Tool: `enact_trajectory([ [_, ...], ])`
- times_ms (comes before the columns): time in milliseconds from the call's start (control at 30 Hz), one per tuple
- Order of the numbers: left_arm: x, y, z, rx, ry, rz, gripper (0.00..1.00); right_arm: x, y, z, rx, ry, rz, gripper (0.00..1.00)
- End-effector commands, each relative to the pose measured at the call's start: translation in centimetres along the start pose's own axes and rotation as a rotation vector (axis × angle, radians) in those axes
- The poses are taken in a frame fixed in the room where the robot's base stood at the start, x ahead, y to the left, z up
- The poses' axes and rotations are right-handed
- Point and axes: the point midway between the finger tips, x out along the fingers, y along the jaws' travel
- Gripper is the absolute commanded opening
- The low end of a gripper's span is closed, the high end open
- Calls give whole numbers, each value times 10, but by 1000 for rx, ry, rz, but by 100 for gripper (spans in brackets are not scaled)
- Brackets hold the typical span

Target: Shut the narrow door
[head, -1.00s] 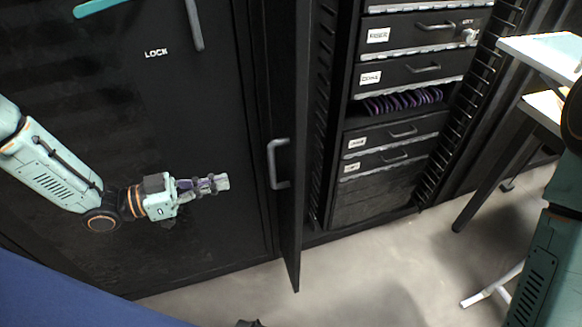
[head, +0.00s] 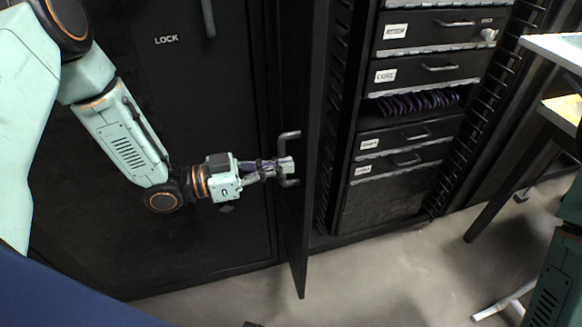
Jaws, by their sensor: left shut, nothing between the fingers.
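The narrow door (head: 305,215) is a tall black panel that stands open, seen nearly edge-on, beside the open rack bay. Its grey bar handle (head: 289,136) is on the side facing left. My left gripper (head: 288,166) is shut, with its fingertips at the handle, overlapping the space between the handle's two ends. I cannot tell whether it touches the handle or the door. Nothing shows between its fingers. My right gripper is not in view; only part of my right arm shows at the right edge.
The open rack (head: 408,135) holds drawers with handles and a row of purple items. A wide black door (head: 120,235) marked LOCK is on the left. A white-topped table (head: 555,45) stands at the right. The grey floor (head: 385,275) before the rack is clear.

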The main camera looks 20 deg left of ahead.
Motion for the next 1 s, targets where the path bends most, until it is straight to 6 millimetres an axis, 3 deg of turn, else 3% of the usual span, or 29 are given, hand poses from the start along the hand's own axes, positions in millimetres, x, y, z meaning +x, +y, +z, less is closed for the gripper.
enact_trajectory([
  [300, 23, 0, 0, 0, 0, 0, 0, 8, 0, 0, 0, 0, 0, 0],
  [1000, 30, 1, 0, -1, 0, -46, 0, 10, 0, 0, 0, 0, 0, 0],
])
